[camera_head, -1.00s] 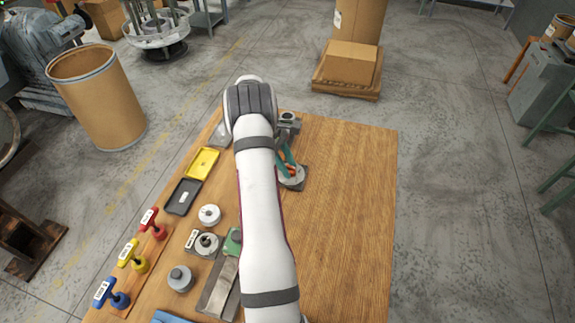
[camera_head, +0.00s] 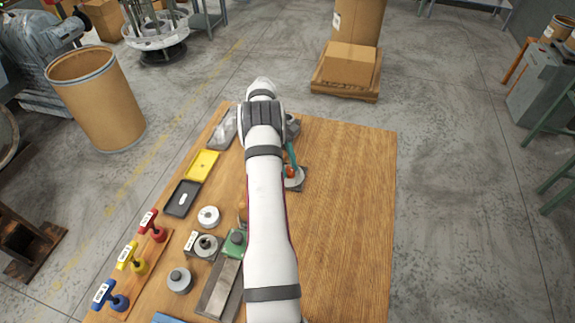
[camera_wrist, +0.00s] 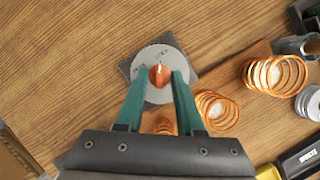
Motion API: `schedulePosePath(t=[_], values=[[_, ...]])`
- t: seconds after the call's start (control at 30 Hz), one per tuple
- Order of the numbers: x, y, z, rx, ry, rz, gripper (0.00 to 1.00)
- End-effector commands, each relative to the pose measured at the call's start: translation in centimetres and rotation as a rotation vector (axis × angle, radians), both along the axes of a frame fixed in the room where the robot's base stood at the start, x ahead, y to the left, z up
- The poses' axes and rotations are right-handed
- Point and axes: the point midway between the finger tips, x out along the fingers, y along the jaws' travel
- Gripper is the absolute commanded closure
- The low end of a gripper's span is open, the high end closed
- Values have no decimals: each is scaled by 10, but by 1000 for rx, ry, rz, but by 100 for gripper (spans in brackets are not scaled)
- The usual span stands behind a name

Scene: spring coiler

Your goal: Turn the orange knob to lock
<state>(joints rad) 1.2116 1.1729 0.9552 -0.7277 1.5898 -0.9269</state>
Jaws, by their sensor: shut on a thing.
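The orange knob (camera_wrist: 160,77) sits at the middle of a round grey dial (camera_wrist: 158,53) on a dark square plate (camera_wrist: 128,69). A pale line on the knob points to the top of the wrist view. My gripper (camera_wrist: 160,73) has its two teal fingers on either side of the knob, shut on it. In the head view my arm covers much of the scene, but the knob (camera_head: 290,172) and the dial's right part (camera_head: 297,181) show beside it. I cannot read any lock mark.
Several orange wire springs (camera_wrist: 271,76) lie near the dial, one partly behind my gripper. A yellow tray (camera_head: 203,165) and a black tray (camera_head: 182,198) lie left of my arm. Red, yellow and blue T-handles (camera_head: 131,258) stand at the left edge. The table's right side (camera_head: 347,220) is clear.

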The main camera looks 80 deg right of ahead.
Motion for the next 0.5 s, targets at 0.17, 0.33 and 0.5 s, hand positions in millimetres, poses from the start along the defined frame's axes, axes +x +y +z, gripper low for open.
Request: schedulePosePath(t=[0.17,0.33,0.5], values=[[0,-1,1,-2,0,-4,100],[0,-1,1,-2,0,-3,62],[0,0,0,-1,0,-2,34]])
